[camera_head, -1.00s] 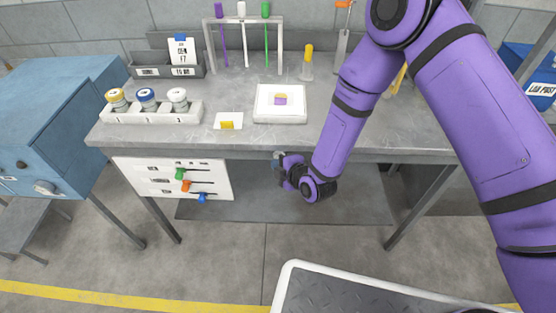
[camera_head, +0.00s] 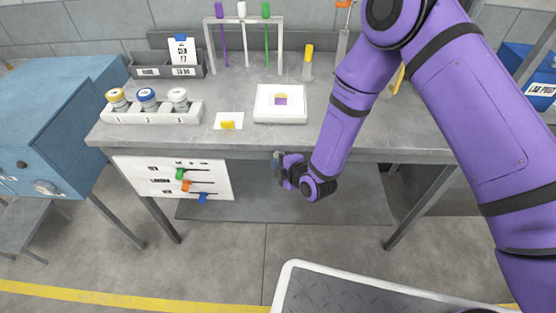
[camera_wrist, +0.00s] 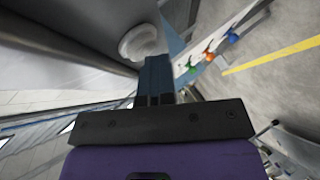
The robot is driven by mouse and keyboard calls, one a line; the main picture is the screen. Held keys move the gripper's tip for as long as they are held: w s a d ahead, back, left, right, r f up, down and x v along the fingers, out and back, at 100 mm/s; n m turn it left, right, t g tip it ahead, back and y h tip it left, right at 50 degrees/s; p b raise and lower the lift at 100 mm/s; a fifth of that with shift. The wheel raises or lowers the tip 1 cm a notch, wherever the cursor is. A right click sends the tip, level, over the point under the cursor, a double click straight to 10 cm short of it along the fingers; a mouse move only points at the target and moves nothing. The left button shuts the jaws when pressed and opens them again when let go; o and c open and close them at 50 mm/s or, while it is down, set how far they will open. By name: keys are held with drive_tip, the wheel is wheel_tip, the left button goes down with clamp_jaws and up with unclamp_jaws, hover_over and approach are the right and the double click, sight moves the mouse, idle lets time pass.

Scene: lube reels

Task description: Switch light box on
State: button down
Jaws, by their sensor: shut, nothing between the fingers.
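The light box is most likely the flat white box (camera_head: 280,116) on the bench, with a small yellow and purple piece lying on its top. Its top shows no clear glow. My gripper (camera_head: 276,159) is below and in front of it, at the bench's front edge. In the wrist view my gripper (camera_wrist: 157,65) has its dark fingers together, with nothing between them. A white round part (camera_wrist: 142,42) is close beside the fingertips in that view; I cannot tell whether they touch. In the head view this part is hidden.
A white panel (camera_head: 160,163) with green, orange and blue sliders hangs under the bench at left. A rack of jars (camera_head: 152,116), a white card (camera_head: 228,114) and a stand with coloured rods (camera_head: 283,45) are on the bench. The floor under the bench is clear.

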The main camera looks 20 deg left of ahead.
drive_tip(key=shift+w+d+r, duration=0.1)
drive_tip(key=shift+w+r, duration=0.15)
drive_tip(key=shift+w, duration=0.25)
drive_tip(key=s+d, duration=0.1)
drive_tip(key=s, duration=0.5)
drive_tip(key=shift+s+d+f, duration=0.15)
drive_tip(key=shift+s+f, duration=0.05)
idle(0.9)
